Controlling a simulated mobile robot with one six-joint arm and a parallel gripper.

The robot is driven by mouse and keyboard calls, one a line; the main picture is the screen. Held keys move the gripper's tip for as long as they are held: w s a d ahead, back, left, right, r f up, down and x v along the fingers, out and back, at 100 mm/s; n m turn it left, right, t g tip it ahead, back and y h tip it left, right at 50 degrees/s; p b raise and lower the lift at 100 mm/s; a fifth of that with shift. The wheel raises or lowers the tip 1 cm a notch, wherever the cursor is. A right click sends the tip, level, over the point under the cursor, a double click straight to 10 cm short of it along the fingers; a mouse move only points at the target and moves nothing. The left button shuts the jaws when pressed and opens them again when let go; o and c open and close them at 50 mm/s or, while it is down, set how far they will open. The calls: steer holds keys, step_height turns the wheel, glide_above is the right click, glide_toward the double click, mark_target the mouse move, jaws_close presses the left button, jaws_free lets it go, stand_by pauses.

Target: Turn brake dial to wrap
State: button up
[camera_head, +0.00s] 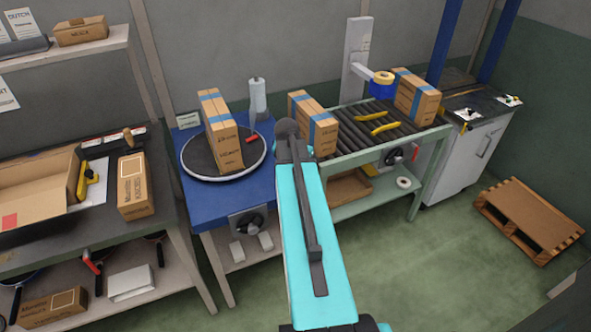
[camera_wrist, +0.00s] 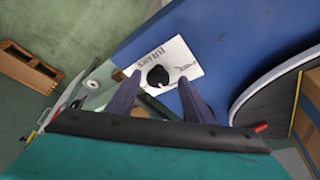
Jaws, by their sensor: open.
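The brake dial (camera_wrist: 157,76) is a black knob on a white plate fixed to the blue table's front. The plate reads BRAKE on one side; the other word is too small to read surely. In the head view a dark knob on a grey plate (camera_head: 249,222) shows on the blue table (camera_head: 196,200). My gripper (camera_wrist: 159,78) is open in the wrist view, its two dark fingers pointing at the dial with a fingertip to each side. Contact cannot be told. In the head view my turquoise arm hides the gripper.
A black turntable (camera_head: 183,157) on the blue table bears a taped carton (camera_head: 222,130). A roller conveyor (camera_head: 350,140) with cartons and its own dial (camera_head: 393,156) stands to the right. A pallet (camera_head: 527,218) lies on the floor. A packing bench (camera_head: 90,235) is at left.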

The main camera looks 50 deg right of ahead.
steer(key=shift+r, duration=0.15)
steer(key=b+v, duration=0.1)
steer(key=v, duration=1.2)
steer(key=shift+a+r+b, duration=0.2)
steer(key=shift+a+b, duration=0.05)
steer(key=shift+b, duration=0.15)
stand_by(0.6)
